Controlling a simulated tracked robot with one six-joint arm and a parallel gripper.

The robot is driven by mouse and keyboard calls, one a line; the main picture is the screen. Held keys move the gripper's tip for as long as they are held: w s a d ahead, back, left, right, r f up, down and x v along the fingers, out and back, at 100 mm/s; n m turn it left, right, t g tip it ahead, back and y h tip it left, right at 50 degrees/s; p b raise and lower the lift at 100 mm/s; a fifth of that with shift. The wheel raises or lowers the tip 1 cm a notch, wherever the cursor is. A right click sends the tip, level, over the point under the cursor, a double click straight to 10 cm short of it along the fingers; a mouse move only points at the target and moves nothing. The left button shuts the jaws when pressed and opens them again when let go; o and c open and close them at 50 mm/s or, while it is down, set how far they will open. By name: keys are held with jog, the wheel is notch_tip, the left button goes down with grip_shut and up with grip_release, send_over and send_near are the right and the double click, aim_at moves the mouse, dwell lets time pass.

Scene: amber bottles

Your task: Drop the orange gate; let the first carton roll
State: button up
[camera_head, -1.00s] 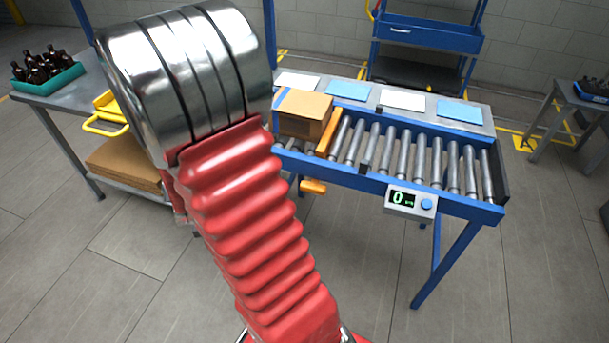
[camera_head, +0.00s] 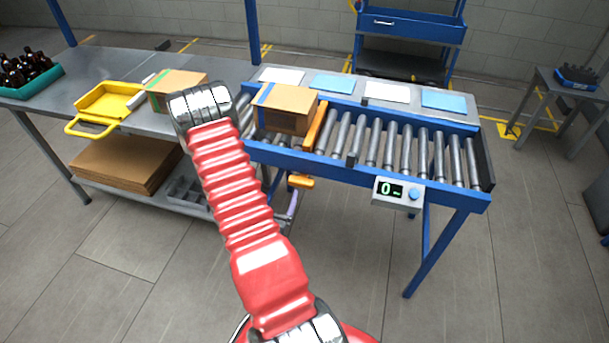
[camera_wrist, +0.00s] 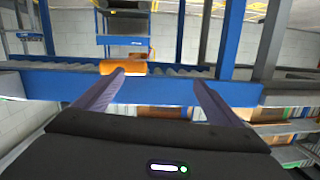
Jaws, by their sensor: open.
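The orange gate (camera_head: 315,127) stands up across the rollers in the head view. The first carton (camera_head: 284,107), brown with blue tape, sits against its left side. An orange handle (camera_head: 301,182) hangs below the front rail, under the gate; it also shows in the wrist view (camera_wrist: 122,67). My gripper (camera_wrist: 158,80) is open and empty, and the handle appears by its left fingertip; contact cannot be told. In the head view my gripper is mostly hidden, with one purple-grey finger just below the handle.
A blue roller conveyor (camera_head: 450,192) runs right from the gate, its rollers clear. A display (camera_head: 398,193) reading 0 is on its front rail. A second carton (camera_head: 177,86) with green tape, a yellow tray (camera_head: 108,102) and a teal bottle crate (camera_head: 32,85) stand at left.

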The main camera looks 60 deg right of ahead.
jog(key=s+f+g+h, duration=0.1)
jog(key=s+h, duration=0.1)
jog(key=s, duration=0.4)
jog(key=shift+s+a+f, duration=0.25)
jog(key=shift+s+a, duration=0.05)
jog(key=shift+d, duration=0.15)
jog(key=w+d, duration=0.2)
jog(key=d, duration=1.1)
jog(key=shift+d, duration=0.2)
jog(key=shift+w, duration=0.1)
